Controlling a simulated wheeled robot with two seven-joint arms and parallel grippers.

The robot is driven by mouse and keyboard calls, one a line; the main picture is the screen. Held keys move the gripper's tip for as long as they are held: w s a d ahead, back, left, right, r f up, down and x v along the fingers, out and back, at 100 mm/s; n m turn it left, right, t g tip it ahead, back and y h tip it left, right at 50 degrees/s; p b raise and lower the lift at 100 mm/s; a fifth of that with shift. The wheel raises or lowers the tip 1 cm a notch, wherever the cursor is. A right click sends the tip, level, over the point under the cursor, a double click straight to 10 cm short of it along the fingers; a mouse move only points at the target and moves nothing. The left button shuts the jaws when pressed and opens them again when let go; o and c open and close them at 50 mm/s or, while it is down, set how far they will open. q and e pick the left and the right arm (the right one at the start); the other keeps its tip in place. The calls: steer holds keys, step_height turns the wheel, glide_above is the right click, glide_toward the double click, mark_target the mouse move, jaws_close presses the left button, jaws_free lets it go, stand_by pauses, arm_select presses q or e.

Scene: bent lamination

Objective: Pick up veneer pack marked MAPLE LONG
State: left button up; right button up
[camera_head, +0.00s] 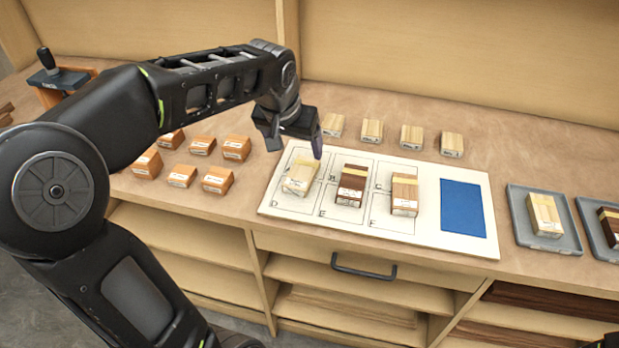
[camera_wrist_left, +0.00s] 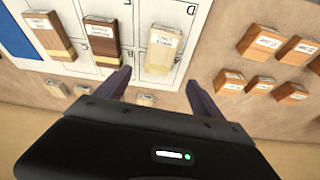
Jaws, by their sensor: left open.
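A pale veneer pack (camera_head: 301,175) with a white label lies on the left part of the white marked board (camera_head: 278,203). It also shows in the left wrist view (camera_wrist_left: 163,50). The label print is too small to read surely as MAPLE LONG. My left gripper (camera_head: 294,144) is open and empty, above and behind this pack. In the left wrist view its two fingers (camera_wrist_left: 160,92) point toward the pack, one to each side, apart from it. A dark brown pack (camera_head: 351,185) and a light brown pack (camera_head: 404,194) lie further right on the board. My right gripper is not clearly seen.
Several orange-brown blocks (camera_head: 183,176) lie left of the board. Several pale blocks (camera_head: 411,137) stand in a row behind it. The board has a blue patch (camera_head: 461,208). Grey trays (camera_head: 569,238) with packs lie at right. A clamp-like tool (camera_head: 55,78) stands back left.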

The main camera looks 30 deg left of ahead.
mark_target(304, 168)
arm_select(q)
steer(key=shift+b+x, duration=0.6)
steer(key=shift+x, duration=0.6)
steer(key=shift+w+d+r, duration=0.1)
steer(key=shift+d, duration=0.05)
steer(key=shift+x, duration=1.25)
steer(key=p+x, duration=0.1)
steer(key=x, duration=0.4)
steer(key=shift+f+b, duration=0.3)
steer(key=shift+f, duration=0.1)
